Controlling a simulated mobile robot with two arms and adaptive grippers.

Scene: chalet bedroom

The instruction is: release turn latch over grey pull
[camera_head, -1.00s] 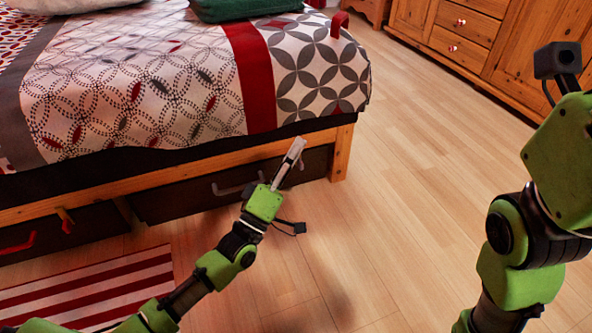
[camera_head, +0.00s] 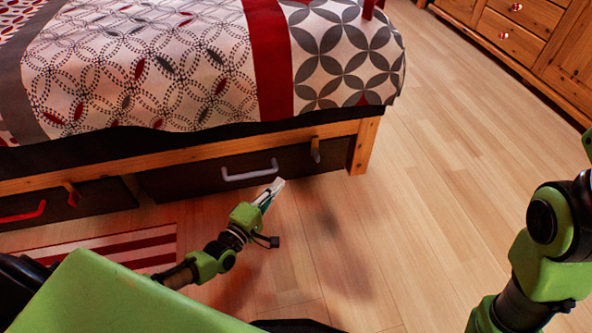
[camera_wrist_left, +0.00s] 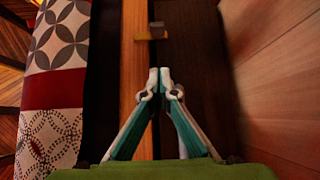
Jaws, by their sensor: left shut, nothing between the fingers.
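The bed drawer (camera_head: 200,182) with the grey pull (camera_head: 250,172) is under the bed's wooden rail. Its turn latch (camera_head: 315,150) sits to the right of the pull, near the bed leg. It hangs from the rail across the drawer's top edge. In the left wrist view the latch (camera_wrist_left: 157,31) lies crosswise over rail and drawer front, ahead of the fingertips and apart from them. My left gripper (camera_head: 277,184) is shut and empty, in front of the drawer, below and left of the latch. My right arm shows at the right edge; its gripper is out of view.
A second drawer with a red pull (camera_head: 22,213) and its own latch (camera_head: 70,191) is at left. The bed leg (camera_head: 364,147) stands just right of the turn latch. A striped rug (camera_head: 130,244) lies at left. Wood floor right of the bed is clear up to a dresser (camera_head: 520,32).

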